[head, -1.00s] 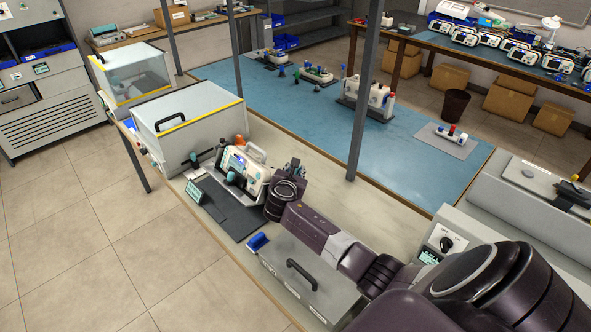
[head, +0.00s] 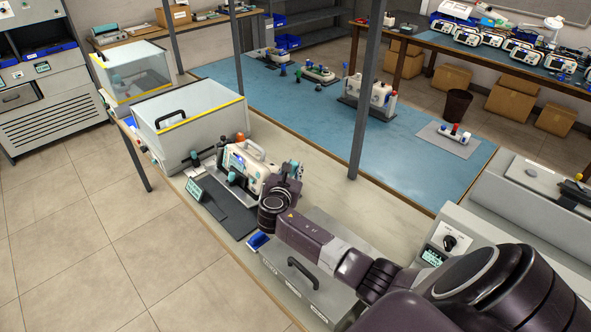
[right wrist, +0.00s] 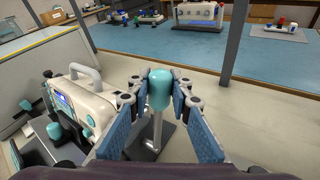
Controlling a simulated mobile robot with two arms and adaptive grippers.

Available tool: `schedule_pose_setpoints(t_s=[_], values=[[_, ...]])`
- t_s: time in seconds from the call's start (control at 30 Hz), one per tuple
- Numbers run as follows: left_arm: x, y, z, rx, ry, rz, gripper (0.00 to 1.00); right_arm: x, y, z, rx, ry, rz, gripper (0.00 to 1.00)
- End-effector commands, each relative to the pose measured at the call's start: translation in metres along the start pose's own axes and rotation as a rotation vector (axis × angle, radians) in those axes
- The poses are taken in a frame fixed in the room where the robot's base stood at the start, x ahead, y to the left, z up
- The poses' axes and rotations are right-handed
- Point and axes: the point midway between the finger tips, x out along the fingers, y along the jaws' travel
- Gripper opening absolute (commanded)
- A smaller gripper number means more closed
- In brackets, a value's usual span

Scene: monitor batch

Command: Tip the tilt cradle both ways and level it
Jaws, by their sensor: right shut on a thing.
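A white monitor (head: 243,168) with a carrying handle stands on the bench; in the right wrist view (right wrist: 85,108) it is at the left, with teal knobs on its front. The tilt cradle is mostly hidden; I cannot tell its angle. A metal lever (right wrist: 157,132) with a teal knob (right wrist: 159,97) rises from a dark base plate (right wrist: 138,152) beside the monitor. My right gripper (right wrist: 160,78) is shut on this knob, one blue-padded finger on each side. In the head view my right gripper (head: 291,172) is right of the monitor. My left gripper is out of view.
A clear-walled box (head: 188,115) stands behind the monitor. A small display (head: 194,189) and a dark mat (head: 232,219) lie in front. A grey handled case (head: 310,285) is under my right arm. A metal post (head: 367,90) rises at the bench's far edge.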

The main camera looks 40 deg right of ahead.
Motion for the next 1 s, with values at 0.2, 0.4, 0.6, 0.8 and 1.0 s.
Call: schedule_pose_setpoints(t_s=[0.2, 0.4, 0.6, 0.8, 1.0], values=[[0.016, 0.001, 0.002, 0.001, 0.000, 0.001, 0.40, -0.009, 0.006, -0.005, -0.061, -0.089, 0.004, 0.00], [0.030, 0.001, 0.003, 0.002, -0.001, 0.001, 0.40, -0.018, 0.012, -0.007, -0.117, -0.172, 0.005, 0.00], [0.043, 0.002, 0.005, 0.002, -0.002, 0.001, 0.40, -0.025, 0.017, -0.009, -0.168, -0.249, 0.006, 0.00], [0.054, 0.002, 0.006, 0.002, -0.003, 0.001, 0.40, -0.032, 0.021, -0.010, -0.208, -0.310, 0.008, 0.00], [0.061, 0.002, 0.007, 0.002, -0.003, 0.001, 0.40, -0.036, 0.024, -0.011, -0.234, -0.349, 0.010, 0.00]])
